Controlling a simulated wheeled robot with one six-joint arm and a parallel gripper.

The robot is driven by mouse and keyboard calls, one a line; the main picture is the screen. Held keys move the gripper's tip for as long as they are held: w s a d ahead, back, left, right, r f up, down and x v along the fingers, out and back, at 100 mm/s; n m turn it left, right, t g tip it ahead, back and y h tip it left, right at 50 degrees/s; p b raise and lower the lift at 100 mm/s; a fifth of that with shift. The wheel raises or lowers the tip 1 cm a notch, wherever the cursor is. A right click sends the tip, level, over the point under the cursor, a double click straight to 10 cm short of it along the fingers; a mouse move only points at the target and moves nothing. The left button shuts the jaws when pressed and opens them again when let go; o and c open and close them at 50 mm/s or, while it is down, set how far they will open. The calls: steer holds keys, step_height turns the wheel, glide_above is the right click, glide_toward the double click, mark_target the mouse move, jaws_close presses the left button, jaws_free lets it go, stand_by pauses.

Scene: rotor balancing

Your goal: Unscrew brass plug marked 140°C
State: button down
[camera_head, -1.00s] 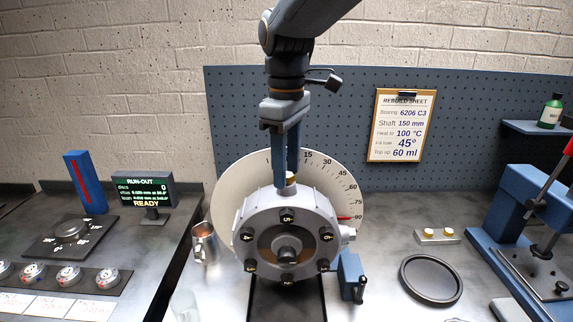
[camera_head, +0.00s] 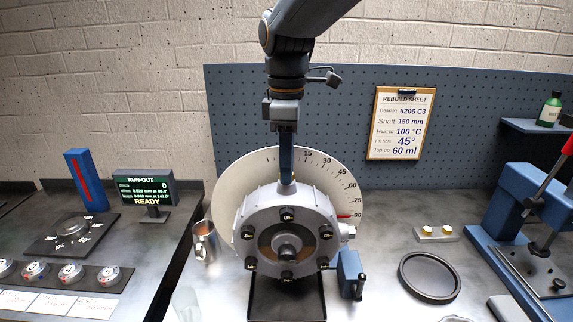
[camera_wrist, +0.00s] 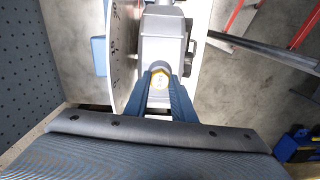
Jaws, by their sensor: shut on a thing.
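A grey round rotor housing (camera_head: 262,218) stands upright on the bench, with several numbered dark bolts around its face. A small brass plug (camera_wrist: 160,78) sits at the top of the housing; only its edge shows between the fingers in the head view. My gripper (camera_head: 287,180) points straight down, shut on this plug. In the wrist view my gripper (camera_wrist: 160,74) has its blue fingers on either side of the plug. The plug appears seated in the housing's top boss. I cannot read a 140°C marking on it.
A dial plate (camera_head: 345,185) with degree marks stands behind the housing. A metal mug (camera_head: 204,243) is at left, a small block (camera_head: 436,236) with two brass pieces at right, near a black ring (camera_head: 431,278). A blue press (camera_head: 505,210) stands far right.

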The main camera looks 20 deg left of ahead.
steer(key=n, duration=1.5)
steer(key=shift+n, duration=1.1)
steer(key=n, duration=0.3)
steer(key=shift+n+b, duration=0.5)
steer(key=shift+b, duration=0.45)
steer(key=shift+r+p, duration=1)
steer(key=shift+r, duration=0.15)
